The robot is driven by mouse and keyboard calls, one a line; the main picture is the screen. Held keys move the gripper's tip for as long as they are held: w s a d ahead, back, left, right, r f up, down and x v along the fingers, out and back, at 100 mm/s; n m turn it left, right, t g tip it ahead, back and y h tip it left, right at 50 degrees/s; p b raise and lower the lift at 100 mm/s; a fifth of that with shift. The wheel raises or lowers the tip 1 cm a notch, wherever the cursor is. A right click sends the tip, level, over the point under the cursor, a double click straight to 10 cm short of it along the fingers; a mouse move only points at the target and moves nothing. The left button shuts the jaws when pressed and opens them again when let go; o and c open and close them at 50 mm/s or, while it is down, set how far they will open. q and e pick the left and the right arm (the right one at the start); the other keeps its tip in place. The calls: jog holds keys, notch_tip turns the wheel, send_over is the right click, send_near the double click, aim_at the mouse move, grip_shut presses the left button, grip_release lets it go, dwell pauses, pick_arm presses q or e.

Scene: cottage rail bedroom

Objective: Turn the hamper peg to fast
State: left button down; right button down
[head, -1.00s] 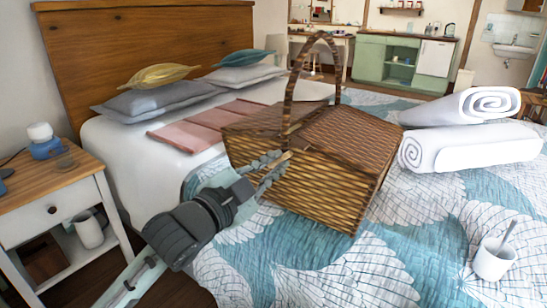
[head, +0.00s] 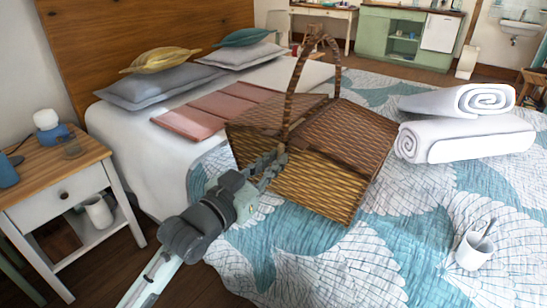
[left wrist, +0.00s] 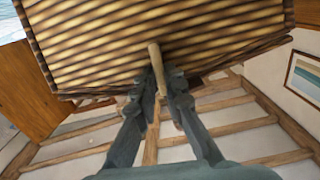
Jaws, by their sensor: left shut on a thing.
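The wicker hamper (head: 320,188) stands on the bed, with its lid down and its tall loop handle up. My left gripper (head: 272,167) reaches its near side from the lower left. In the left wrist view the wooden peg (left wrist: 156,62) sticks out from the woven wall near its lower edge in that picture. My left gripper (left wrist: 165,88) is shut on the peg, with its end showing between the fingertips. In the head view the fingers mostly hide the peg. My right gripper is not in view.
Two rolled white towels (head: 465,138) lie right of the hamper, and a white cup (head: 473,252) stands at the lower right. Folded pink cloth (head: 205,112) and pillows (head: 160,85) lie behind. A nightstand (head: 65,170) stands at the left. The quilt before the hamper is clear.

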pick_arm(q)
jog(key=shift+n, duration=0.4)
jog(key=c, duration=1.6)
grip_release()
jog(key=v, duration=1.2)
